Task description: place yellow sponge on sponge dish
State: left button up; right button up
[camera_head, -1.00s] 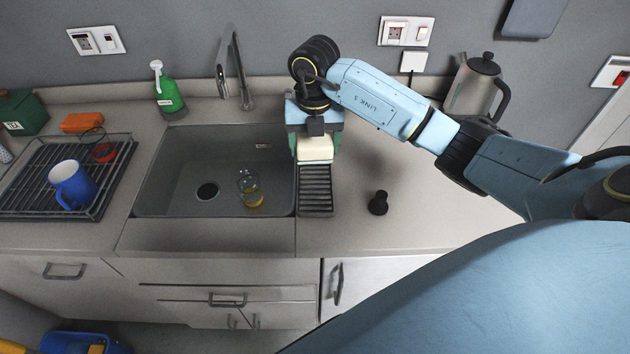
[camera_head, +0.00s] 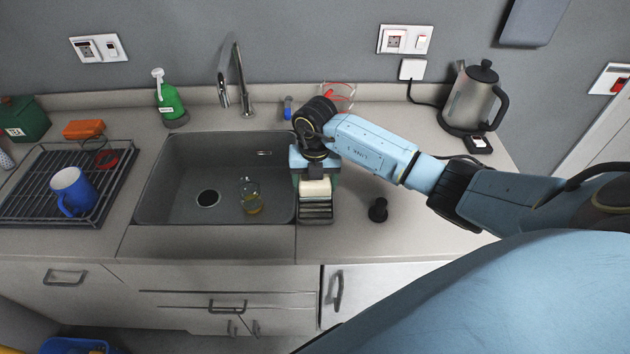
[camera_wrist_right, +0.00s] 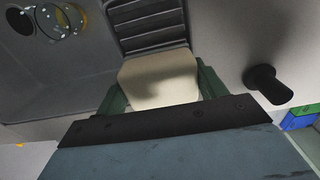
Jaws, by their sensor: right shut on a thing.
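The pale yellow sponge (camera_head: 316,188) is between the green fingers of my right gripper (camera_head: 316,186), which is shut on it. In the right wrist view the sponge (camera_wrist_right: 160,80) shows cream-coloured between the fingers (camera_wrist_right: 160,88). The dark slatted sponge dish (camera_head: 316,211) lies on the counter just right of the sink, and its slats also show in the right wrist view (camera_wrist_right: 150,22). The sponge overlaps the far part of the dish. I cannot tell whether it touches the slats. My left gripper is not in view.
The sink (camera_head: 180,200) with a glass (camera_head: 251,196) is left of the dish. A black knob-like object (camera_head: 378,210) stands on the counter to the right. A kettle (camera_head: 473,98) is at the back right. A drying rack (camera_head: 30,195) with a blue mug (camera_head: 72,190) is far left.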

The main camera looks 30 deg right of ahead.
jog(key=shift+f, duration=0.2)
jog(key=o, duration=0.9)
jog(key=shift+r, duration=0.1)
notch_tip(320, 180, up, 12)
jog(key=shift+r, duration=0.15)
